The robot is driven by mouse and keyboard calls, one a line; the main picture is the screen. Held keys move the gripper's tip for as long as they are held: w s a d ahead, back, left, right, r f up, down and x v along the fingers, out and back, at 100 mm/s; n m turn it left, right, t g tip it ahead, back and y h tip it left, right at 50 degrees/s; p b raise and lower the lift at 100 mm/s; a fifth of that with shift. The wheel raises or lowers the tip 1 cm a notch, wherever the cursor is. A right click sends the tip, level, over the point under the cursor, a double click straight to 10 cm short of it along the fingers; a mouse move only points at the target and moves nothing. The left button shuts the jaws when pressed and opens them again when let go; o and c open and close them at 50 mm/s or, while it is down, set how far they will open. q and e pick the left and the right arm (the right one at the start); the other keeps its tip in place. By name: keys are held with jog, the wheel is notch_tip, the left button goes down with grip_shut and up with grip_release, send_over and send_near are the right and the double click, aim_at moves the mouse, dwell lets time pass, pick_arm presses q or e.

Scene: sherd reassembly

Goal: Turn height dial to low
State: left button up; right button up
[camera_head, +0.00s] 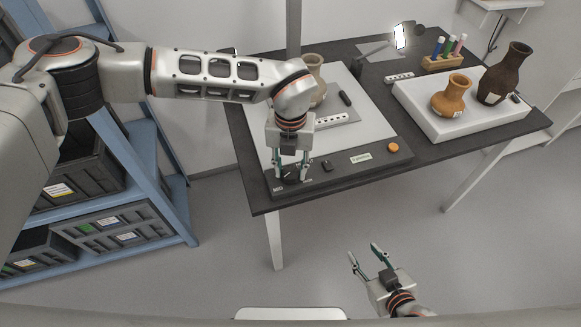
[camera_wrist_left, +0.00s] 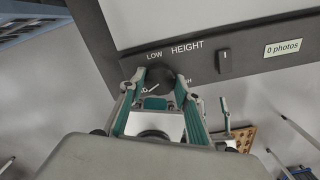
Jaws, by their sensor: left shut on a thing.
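The height dial is a dark round knob (camera_wrist_left: 160,76) on the front panel of the photo station, under the word HEIGHT, with LOW printed to its upper left in the left wrist view. MID shows by it in the head view. My left gripper (camera_head: 291,176) is shut on the dial, its fingers on either side of it; it also shows in the left wrist view (camera_wrist_left: 162,88). The dial's pointer and part of its lettering are partly hidden by the fingers. My right gripper (camera_head: 366,254) is open and empty, low over the floor in front of the table.
The panel (camera_head: 350,167) also carries a small black switch (camera_head: 327,166), a "0 photos" display (camera_head: 361,157) and an orange button (camera_head: 393,147). A vase (camera_head: 315,70) stands on the station behind my left arm.

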pick_arm(q)
jog(key=m, duration=0.7)
jog(key=shift+b, duration=0.3)
jog(key=m, duration=0.7)
jog(key=shift+m+b, duration=0.3)
jog(key=shift+m, duration=0.1)
jog(key=m, duration=0.2)
jog(key=shift+d+m, duration=0.1)
jog(key=shift+m, duration=0.2)
jog(key=m, duration=0.2)
jog(key=shift+m, duration=0.3)
jog(key=shift+s+m+b, duration=0.1)
jog(key=shift+m+b, duration=0.25)
jog(key=shift+m, duration=1.15)
jog(key=o, duration=1.1)
